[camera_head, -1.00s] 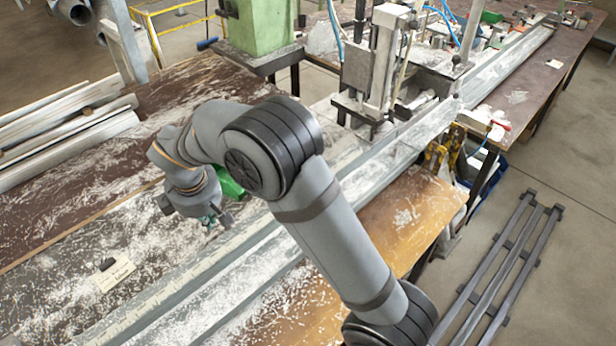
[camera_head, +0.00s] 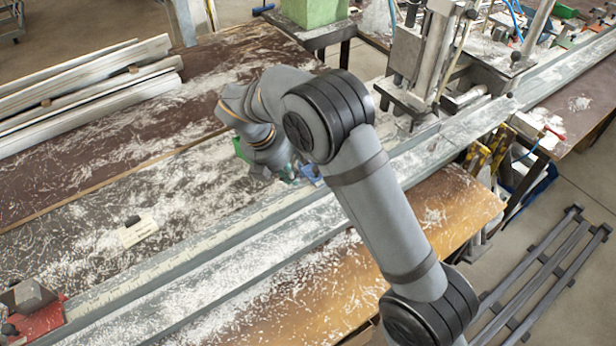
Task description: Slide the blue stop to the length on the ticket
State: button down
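A small blue piece (camera_head: 311,173), likely the blue stop, shows at the back edge of the long metal rail (camera_head: 215,277). My gripper (camera_head: 288,174) points down right beside it, at its left. The fingers are small and partly hidden by my wrist, so I cannot tell whether they touch or hold the blue piece. A pale scale strip (camera_head: 170,266) runs along the rail. The ticket (camera_head: 138,232), a cream card with a small black object at its upper edge, lies on the bench left of my gripper. Its writing is too small to read.
A red fixture with a grey block (camera_head: 36,297) stands at the rail's lower left end. A green object (camera_head: 240,149) is partly hidden behind my wrist. A metal machine head (camera_head: 420,60) stands over the rail at upper right. White shavings cover the bench.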

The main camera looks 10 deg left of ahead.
aim_at(314, 181)
jog(key=x, duration=0.5)
jog(key=shift+w+d+f+p, duration=0.2)
jog(key=shift+f+p, duration=0.1)
jog(key=shift+p, duration=0.1)
jog(key=w+p, duration=0.1)
jog(key=w+d, duration=0.1)
jog(key=shift+w+d+p, duration=0.3)
jog(key=shift+p, duration=0.1)
jog(key=shift+w+d+f, duration=0.15)
jog(key=shift+w+d, duration=0.05)
jog(key=shift+w, duration=0.15)
jog(key=shift+w+d, duration=0.25)
jog(key=shift+w+d+p, duration=0.15)
jog(key=shift+w+p, duration=0.15)
jog(key=shift+s, duration=0.1)
